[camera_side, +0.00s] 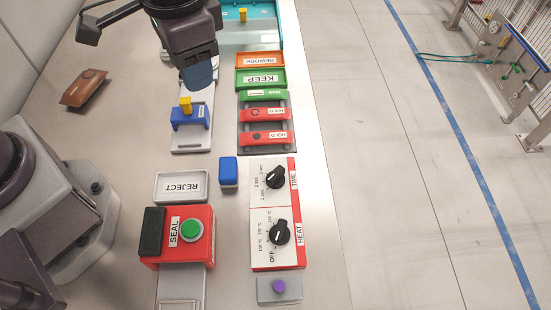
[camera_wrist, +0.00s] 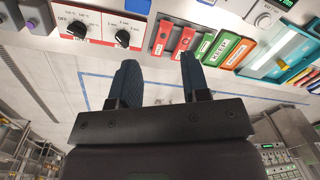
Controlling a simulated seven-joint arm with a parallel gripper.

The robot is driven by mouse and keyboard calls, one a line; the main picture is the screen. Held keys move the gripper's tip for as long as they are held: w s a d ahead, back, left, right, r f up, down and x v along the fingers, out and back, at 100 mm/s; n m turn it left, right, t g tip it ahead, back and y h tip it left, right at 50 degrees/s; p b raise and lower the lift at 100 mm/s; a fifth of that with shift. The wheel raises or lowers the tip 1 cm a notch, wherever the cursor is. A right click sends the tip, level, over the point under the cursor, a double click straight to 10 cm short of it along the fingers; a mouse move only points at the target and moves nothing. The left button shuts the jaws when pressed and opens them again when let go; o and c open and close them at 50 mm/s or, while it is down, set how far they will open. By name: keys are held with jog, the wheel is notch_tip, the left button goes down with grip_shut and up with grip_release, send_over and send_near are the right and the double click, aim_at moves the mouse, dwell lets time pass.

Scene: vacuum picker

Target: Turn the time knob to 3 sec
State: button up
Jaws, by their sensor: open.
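The time knob (camera_side: 274,178) is a black dial on the upper half of a white panel with red edges (camera_side: 259,213). Marks for 1, 2 and 3 sec lie on its left side; I cannot tell surely which one it points at. The time knob also shows at the top of the wrist view (camera_wrist: 123,38). My gripper (camera_side: 201,76) is above the table, up and left of the panel in the side view. In the wrist view its two blue fingers are apart and empty (camera_wrist: 160,75), clear of the knob.
The black heat knob (camera_side: 280,233) sits just below the time knob. A red seal box with a green button (camera_side: 190,230), a blue block (camera_side: 228,172) and a reject tray (camera_side: 181,186) stand left of the panel. Red hold bars (camera_side: 264,138) lie above it.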

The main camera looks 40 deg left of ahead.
jog(key=g, duration=0.1)
send_over(276, 172)
jog(key=s+a, duration=0.3)
notch_tip(276, 172, down, 7)
jog(key=w+d+f+n, duration=0.1)
jog(key=w+d+n, duration=0.2)
jog(key=n, duration=0.1)
jog(key=shift+t+h, duration=0.4)
notch_tip(276, 172, down, 12)
jog(key=shift+f, duration=0.1)
jog(key=shift+c, duration=0.2)
grip_shut()
